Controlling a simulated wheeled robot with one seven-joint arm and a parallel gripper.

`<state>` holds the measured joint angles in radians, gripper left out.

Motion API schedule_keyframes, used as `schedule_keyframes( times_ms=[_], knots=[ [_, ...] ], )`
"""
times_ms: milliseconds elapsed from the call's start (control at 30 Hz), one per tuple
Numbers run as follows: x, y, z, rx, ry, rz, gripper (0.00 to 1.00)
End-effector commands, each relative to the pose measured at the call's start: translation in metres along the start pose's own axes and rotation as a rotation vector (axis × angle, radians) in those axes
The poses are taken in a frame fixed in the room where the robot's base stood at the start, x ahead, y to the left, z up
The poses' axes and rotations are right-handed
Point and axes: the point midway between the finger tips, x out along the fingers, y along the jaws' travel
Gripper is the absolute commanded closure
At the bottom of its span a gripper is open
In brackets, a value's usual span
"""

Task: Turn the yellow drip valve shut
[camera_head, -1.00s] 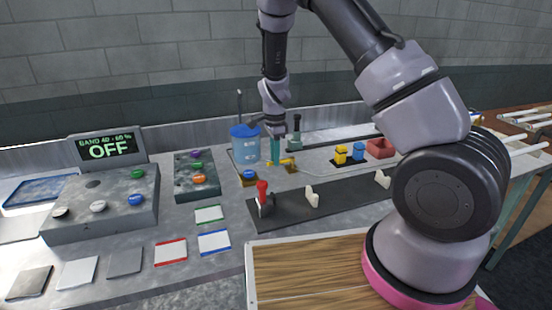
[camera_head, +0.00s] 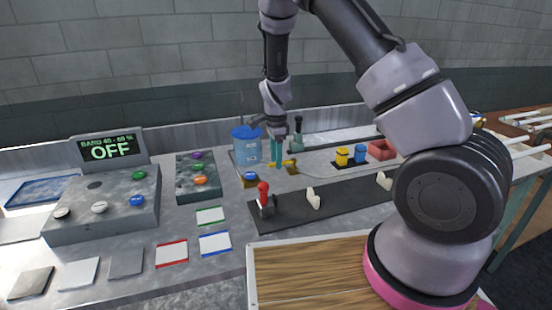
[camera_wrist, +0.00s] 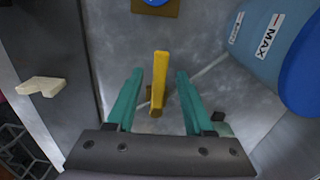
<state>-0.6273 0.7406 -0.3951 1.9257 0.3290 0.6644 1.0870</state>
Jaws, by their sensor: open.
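The yellow drip valve (camera_head: 289,162) sits low on the bench beside the blue-lidded container. In the wrist view its long yellow handle (camera_wrist: 160,75) stands between my two teal fingers and runs roughly parallel to them. My gripper (camera_head: 276,164) points down at the valve from above. In the wrist view my gripper (camera_wrist: 158,74) is open, with a visible gap on each side of the handle. The valve's body below the handle is mostly hidden.
The blue container (camera_head: 247,150) stands close on the left; its MAX mark (camera_wrist: 268,35) shows in the wrist view. A red lever (camera_head: 264,194) and white hooks (camera_head: 313,200) stand on a dark strip in front. Yellow and blue pieces (camera_head: 342,156) sit to the right.

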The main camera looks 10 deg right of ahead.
Motion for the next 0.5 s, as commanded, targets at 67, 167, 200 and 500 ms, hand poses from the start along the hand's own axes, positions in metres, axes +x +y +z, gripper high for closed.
schedule_keyframes(
  times_ms=[67, 167, 200, 500],
  knots=[
    [-0.006, -0.001, 0.000, -0.001, 0.000, -0.002, 0.47],
    [-0.021, -0.001, 0.001, -0.002, -0.001, -0.004, 0.47],
    [-0.029, -0.001, 0.001, -0.002, -0.001, -0.005, 0.47],
    [-0.087, -0.001, 0.000, -0.002, -0.001, -0.004, 0.47]
  ],
)
